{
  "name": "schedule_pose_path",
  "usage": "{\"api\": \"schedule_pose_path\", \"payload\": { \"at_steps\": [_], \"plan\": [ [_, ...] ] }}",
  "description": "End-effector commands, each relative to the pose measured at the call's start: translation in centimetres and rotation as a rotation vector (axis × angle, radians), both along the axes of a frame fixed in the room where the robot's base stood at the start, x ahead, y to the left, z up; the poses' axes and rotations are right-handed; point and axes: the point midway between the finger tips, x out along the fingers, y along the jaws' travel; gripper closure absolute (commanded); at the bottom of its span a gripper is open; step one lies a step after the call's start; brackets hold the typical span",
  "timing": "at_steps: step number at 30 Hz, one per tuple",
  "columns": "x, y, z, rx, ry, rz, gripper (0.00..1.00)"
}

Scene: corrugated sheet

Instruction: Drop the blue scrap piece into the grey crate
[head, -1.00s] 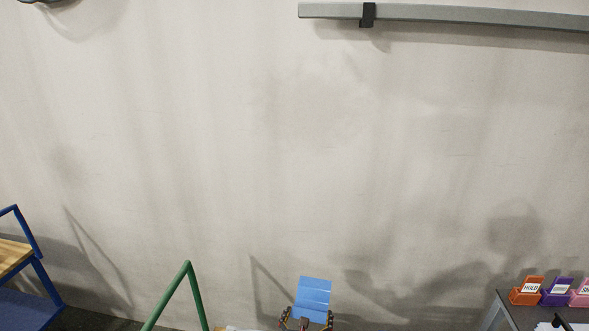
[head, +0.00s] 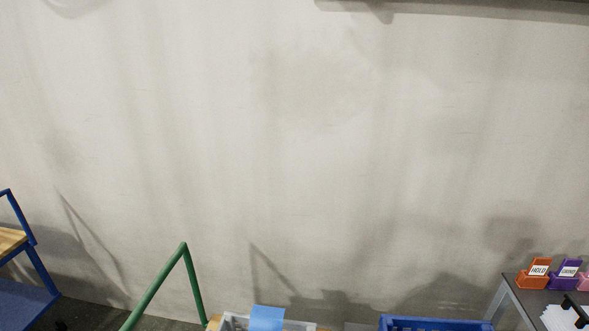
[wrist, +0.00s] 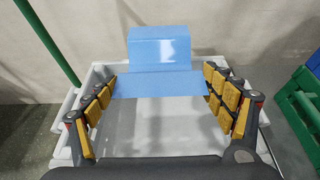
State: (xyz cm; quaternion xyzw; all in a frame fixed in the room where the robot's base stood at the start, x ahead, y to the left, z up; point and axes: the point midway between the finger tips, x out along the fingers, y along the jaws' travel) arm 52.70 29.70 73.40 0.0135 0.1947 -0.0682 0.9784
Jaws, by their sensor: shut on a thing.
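The blue scrap piece (wrist: 159,50) is a bent blue sheet. In the wrist view it spans the space between the pads of my gripper (wrist: 160,80), which is shut on it at its sides. Behind and below it is the pale grey crate (wrist: 62,112), with its open inside under the piece. The gap between piece and crate floor cannot be judged.
A green frame (head: 184,262) rises left of the crate. A blue crate (head: 432,323) stands to the right. A table at far right holds an orange labelled holder (head: 534,276) and a purple one (head: 564,274). A blue cart (head: 22,300) is at far left.

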Motion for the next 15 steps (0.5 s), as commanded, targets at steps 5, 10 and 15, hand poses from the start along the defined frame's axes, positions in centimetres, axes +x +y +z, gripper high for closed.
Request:
{"api": "schedule_pose_path", "payload": {
  "at_steps": [5,10,15],
  "plan": [
    [0.0,-0.1,-2.5,-0.001,0.0,-0.001,0.43],
    [0.0,0.0,-3.9,-0.001,0.0,0.0,0.43],
    [0.0,0.0,-4.2,0.0,0.0,0.0,0.43]
  ]
}}
